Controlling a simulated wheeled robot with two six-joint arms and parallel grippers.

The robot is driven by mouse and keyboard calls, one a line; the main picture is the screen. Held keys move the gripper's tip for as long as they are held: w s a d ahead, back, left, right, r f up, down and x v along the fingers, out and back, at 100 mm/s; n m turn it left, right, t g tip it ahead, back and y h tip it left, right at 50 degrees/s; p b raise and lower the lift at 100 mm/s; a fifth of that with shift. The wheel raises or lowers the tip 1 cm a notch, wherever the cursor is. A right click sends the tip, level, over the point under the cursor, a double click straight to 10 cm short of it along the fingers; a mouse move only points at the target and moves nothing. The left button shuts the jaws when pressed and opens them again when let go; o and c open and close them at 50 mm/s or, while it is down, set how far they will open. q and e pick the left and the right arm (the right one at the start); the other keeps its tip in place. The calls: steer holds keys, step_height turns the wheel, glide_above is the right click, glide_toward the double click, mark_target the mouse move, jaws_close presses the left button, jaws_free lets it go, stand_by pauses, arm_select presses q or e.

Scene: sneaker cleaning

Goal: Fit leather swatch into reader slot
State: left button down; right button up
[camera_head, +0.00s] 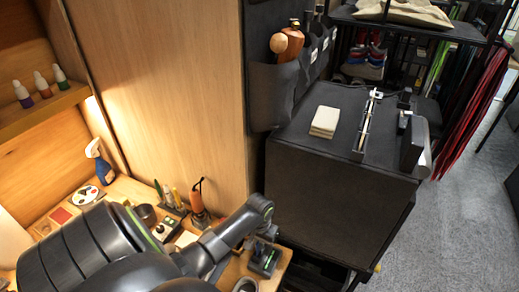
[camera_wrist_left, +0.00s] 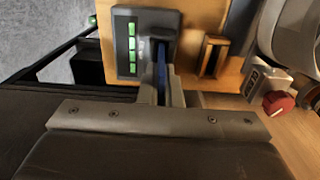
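The reader (camera_wrist_left: 126,42) is a dark grey box with a column of green lights, on the wooden bench top; it also shows in the head view (camera_head: 264,261). My left gripper (camera_wrist_left: 168,82) is over the reader, with its fingers close together. A thin blue strip, apparently the leather swatch (camera_wrist_left: 162,66), shows edge-on between the fingertips. The swatch's far end is at the dark part of the reader; I cannot tell whether it is inside the slot. In the head view my left arm reaches down to the reader. My right gripper is not in view.
A wooden block with a dark slot (camera_wrist_left: 213,56) stands beside the reader. A device with a red knob (camera_wrist_left: 278,103) is farther right. A dark cabinet (camera_head: 335,185) adjoins the bench. A blue spray bottle (camera_head: 98,162) and an orange-handled tool (camera_head: 198,202) stand on the bench.

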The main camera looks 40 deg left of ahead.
arm_select(q)
steer(key=shift+f+b, duration=0.45)
steer(key=shift+f, duration=0.55)
steer(key=c, duration=1.5)
jaws_free()
steer(key=shift+c, duration=0.2)
steer(key=shift+r, duration=0.1)
step_height(320, 180, up, 17)
steer(key=b, duration=0.1)
